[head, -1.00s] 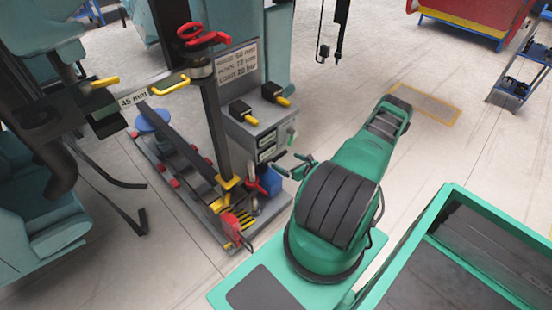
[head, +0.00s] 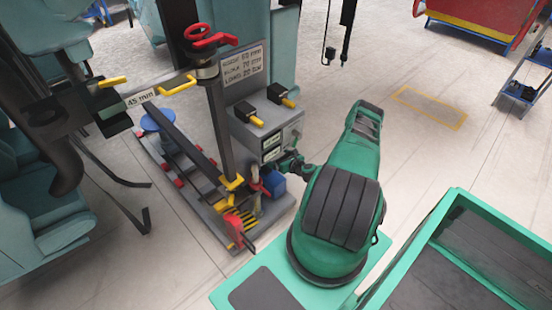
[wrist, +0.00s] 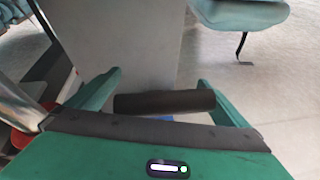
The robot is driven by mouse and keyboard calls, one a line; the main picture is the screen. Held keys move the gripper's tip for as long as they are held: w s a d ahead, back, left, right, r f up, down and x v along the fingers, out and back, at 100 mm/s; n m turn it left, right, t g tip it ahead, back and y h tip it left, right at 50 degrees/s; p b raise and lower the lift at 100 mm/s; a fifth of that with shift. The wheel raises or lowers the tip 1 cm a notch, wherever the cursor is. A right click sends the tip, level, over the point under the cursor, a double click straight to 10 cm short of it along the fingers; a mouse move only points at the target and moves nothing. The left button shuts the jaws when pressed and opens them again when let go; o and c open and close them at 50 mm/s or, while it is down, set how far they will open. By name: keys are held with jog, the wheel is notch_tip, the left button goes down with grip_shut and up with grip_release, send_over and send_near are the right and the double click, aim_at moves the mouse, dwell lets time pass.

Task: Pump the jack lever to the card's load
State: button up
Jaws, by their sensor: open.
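My gripper (head: 284,168) is low at the front right of the grey press cabinet, beside a blue block (head: 275,184) with a red part next to it. In the wrist view its green fingers (wrist: 163,92) are open. A dark cylindrical bar (wrist: 165,102), perhaps the jack lever's grip, lies crosswise between them; I cannot tell whether they touch it. The rest of the lever is hidden. The card (head: 243,73) on the cabinet reads something like 50 mm, 70 mm and load 20 kN. Small displays (head: 271,148) on the cabinet front are too small to read.
A post with a red handwheel (head: 211,40) and yellow handle stands left of the cabinet (head: 254,132). Two black knobs with yellow tips (head: 250,115) stick out from it. A red clamp-like part (head: 236,226) sits at the base's front.

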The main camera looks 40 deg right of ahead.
jog(key=shift+c, duration=0.3)
jog(key=c, duration=1.3)
jog(key=shift+s+f, duration=1.15)
jog(key=shift+s, duration=0.3)
jog(key=shift+c, duration=1)
jog(key=shift+s+d, duration=0.1)
jog(key=shift+d, duration=0.05)
jog(key=shift+c, duration=0.5)
jog(key=shift+d, duration=0.1)
jog(key=shift+d+r, duration=0.2)
jog(key=shift+d, duration=0.1)
jog(key=shift+c, duration=0.2)
jog(key=o, duration=1.7)
jog(key=shift+a+f, duration=0.1)
jog(key=shift+a, duration=0.25)
